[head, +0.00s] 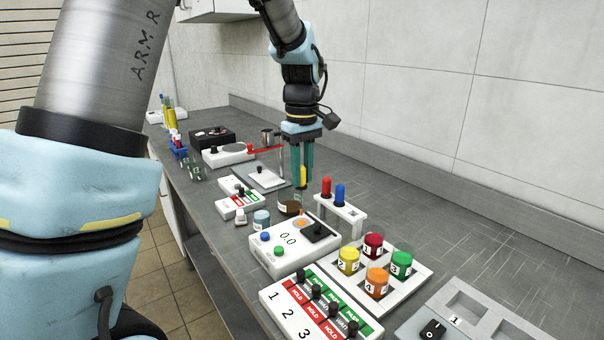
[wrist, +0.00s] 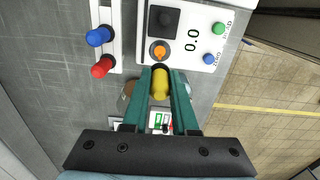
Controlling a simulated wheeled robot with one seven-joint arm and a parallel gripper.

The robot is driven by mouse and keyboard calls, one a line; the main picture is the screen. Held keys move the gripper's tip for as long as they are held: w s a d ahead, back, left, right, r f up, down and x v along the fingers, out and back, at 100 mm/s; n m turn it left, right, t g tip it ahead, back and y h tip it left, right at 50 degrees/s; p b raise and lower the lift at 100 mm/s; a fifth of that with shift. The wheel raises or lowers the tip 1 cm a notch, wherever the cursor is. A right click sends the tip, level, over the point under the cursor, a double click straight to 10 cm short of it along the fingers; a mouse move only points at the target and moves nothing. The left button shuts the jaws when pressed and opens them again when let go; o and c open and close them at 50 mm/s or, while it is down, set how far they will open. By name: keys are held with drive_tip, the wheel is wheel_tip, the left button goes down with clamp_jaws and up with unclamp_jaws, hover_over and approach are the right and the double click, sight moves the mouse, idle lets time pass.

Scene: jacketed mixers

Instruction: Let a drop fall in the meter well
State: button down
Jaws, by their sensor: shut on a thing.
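My gripper (head: 303,183) hangs upright over the bench with its teal fingers pointing down. It is shut on a yellow-bulbed dropper (head: 303,174), also visible between the fingers in the wrist view (wrist: 160,84). The dropper's tip is hidden. The meter (head: 284,258) is a white box reading 0.0, with an orange round well (head: 301,222), a dark square part (head: 319,231), and a green and a blue button. In the wrist view the orange well (wrist: 160,51) lies just ahead of the fingertips. A brown jar (head: 290,206) stands behind the meter, just below the fingers.
A white rack (head: 342,211) with a red and a blue tube stands right of the meter. A white tray (head: 418,284) holds several coloured jars. A switch panel (head: 318,308) lies in front. A blue-grey jar (head: 262,219) stands left. The bench by the wall is clear.

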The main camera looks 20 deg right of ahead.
drive_tip(key=shift+r+p, duration=1.6)
drive_tip(key=shift+r, duration=0.5)
